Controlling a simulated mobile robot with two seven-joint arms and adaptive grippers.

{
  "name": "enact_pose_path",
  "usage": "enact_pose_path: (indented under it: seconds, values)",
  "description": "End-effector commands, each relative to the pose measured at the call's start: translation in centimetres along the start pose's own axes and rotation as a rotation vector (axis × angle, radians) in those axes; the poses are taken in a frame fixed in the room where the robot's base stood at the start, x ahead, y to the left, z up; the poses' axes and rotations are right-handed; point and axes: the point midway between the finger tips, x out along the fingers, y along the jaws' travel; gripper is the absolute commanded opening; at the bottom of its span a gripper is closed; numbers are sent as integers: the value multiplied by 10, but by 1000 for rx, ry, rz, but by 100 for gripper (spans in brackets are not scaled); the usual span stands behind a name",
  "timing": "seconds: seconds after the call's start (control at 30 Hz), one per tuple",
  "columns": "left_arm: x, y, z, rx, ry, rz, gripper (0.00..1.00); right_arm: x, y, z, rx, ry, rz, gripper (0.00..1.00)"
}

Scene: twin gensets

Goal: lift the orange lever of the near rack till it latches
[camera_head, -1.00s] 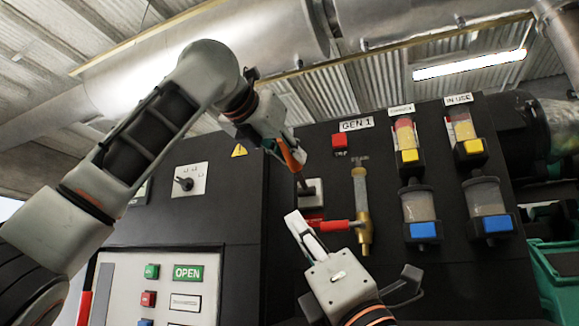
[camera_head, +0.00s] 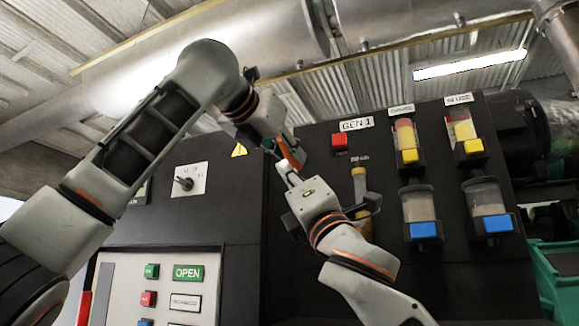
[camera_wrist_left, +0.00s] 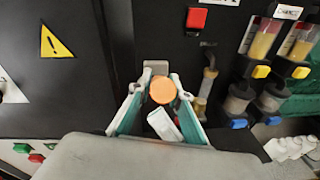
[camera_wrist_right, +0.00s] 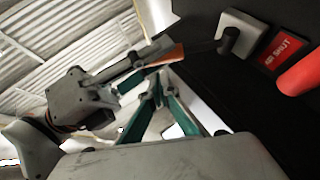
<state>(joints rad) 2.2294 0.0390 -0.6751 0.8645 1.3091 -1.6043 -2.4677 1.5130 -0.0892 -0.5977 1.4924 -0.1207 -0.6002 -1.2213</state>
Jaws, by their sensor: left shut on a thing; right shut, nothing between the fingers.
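The lever's orange grip (camera_head: 291,152) stands out from the black cabinet beside the GEN 1 sign. My left gripper (camera_head: 283,143) is shut on it. In the left wrist view the grip shows as an orange round end (camera_wrist_left: 162,90) between the fingers (camera_wrist_left: 160,77). In the right wrist view the orange grip (camera_wrist_right: 166,56) continues as a dark rod to a pivot on a pale plate (camera_wrist_right: 243,32). My right gripper (camera_head: 284,169) is shut and empty just below the grip. Its fingertips (camera_wrist_right: 155,78) appear close to the lever; contact cannot be told.
A red button (camera_head: 340,141) and a brass-coloured gauge pipe (camera_head: 359,182) are right of the lever, the pipe partly behind my right arm. Sight glasses with yellow (camera_head: 410,156) and blue (camera_head: 423,230) blocks stand further right. A panel with an OPEN sign (camera_head: 188,272) is lower left.

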Motion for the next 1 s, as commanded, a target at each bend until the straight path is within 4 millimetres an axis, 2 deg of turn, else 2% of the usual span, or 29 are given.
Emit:
enact_pose_path:
  seconds: [0.2,0.57,0.8,1.0]
  values:
    - [-1,0,1,-1,-4,1,0,11,0,10,-1,2,1,0]
    - [-1,1,2,-1,-5,1,0,12,0,11,0,2,0,0]
    - [-1,1,2,-1,-5,2,0,23,2,22,-2,-1,0,0]
    - [0,2,0,0,1,4,0,24,1,27,-4,-8,-2,0]
